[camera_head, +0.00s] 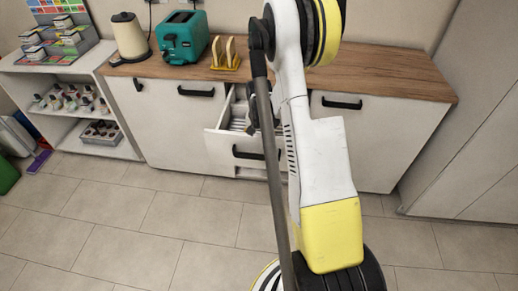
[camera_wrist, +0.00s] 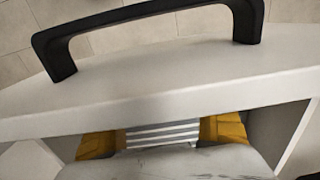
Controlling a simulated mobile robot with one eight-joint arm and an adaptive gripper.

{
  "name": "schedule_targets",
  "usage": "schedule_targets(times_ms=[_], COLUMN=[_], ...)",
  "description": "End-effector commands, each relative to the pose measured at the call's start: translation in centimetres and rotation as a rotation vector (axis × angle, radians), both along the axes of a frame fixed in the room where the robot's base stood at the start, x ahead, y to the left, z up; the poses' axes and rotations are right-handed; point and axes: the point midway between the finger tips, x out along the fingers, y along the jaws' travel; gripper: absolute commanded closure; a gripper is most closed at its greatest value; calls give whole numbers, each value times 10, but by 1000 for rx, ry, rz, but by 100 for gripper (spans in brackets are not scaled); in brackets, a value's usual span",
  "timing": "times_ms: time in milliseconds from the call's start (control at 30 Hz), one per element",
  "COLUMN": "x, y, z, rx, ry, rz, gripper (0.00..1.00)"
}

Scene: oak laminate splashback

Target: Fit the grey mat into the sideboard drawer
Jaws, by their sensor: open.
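The sideboard drawer (camera_head: 212,141) is pulled out in the head view, below the worktop and partly hidden by my arm. Its white front with a black handle (camera_wrist: 150,25) fills the upper wrist view. A pale grey striped, ribbed surface shows inside the drawer (camera_head: 238,123). It also shows between my fingers in the wrist view; I cannot tell if it is the grey mat. My gripper (camera_wrist: 160,137) has its yellow fingers apart, at the drawer opening behind the front panel. In the head view my gripper is mostly hidden by my arm.
A teal toaster (camera_head: 182,38), a cream kettle (camera_head: 129,37) and a yellow toast rack (camera_head: 226,57) stand on the wooden worktop (camera_head: 380,75). A white shelf unit (camera_head: 75,123) with small items stands at left. The tiled floor (camera_head: 120,220) in front is clear.

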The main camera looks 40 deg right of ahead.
Motion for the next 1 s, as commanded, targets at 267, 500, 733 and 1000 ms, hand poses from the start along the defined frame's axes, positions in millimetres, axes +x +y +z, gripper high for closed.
schedule_targets(times_ms=[267,500,733,1000], x=[0,0,3,-19], y=[0,0,25,126], z=[69,103,143,253], rx=[0,1,-22,-110], ry=[0,1,-39,-208], rz=[0,0,67,335], gripper=[7,7,7,7])
